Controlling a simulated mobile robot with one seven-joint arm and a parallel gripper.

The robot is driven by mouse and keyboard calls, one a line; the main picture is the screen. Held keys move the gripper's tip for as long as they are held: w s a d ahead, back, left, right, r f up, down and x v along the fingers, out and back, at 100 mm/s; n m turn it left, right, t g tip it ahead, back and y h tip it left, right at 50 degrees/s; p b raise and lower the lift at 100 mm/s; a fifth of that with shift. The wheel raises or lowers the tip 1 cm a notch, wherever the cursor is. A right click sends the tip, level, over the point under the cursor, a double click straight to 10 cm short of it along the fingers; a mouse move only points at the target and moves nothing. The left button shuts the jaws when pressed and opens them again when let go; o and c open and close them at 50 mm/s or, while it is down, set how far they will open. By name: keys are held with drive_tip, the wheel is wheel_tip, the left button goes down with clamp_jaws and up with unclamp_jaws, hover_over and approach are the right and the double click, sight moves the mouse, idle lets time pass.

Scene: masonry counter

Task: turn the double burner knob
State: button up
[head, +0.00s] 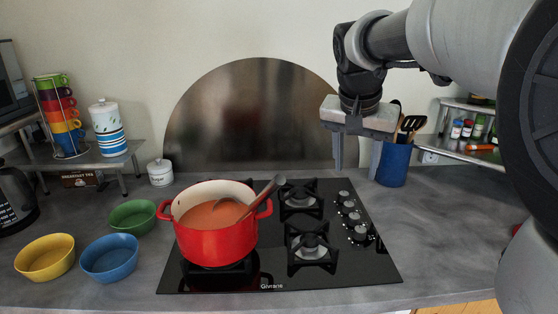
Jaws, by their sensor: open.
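A black glass gas hob (268,278) is set in the grey counter. A column of several round silver knobs (349,206) runs along the right side of its top. I cannot tell from this view which of them is the double burner knob. My gripper (355,165) hangs above the back right part of the hob, pointing down. Its two fingers are apart with nothing between them. It is above and behind the knobs in the picture and does not touch them.
A red pot (215,241) with soup and a ladle stands on the left burners. Yellow (45,262), blue (110,263) and green (131,219) bowls sit left of it. A blue utensil holder (394,166) stands close right of my gripper. The counter right of the hob is clear.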

drive_tip(key=w+d+f+m+h+b, duration=0.1)
drive_tip(key=w+d+f+m+b, duration=0.2)
drive_tip(key=w+f, duration=0.55)
drive_tip(key=b, duration=0.5)
approach(354, 216)
drive_tip(key=shift+g, duration=0.3)
drive_tip(key=x, duration=0.8)
drive_tip(key=shift+w+d+f, duration=0.1)
drive_tip(key=shift+w, duration=0.25)
drive_tip(key=c, duration=1.1)
drive_tip(key=shift+o, duration=0.2)
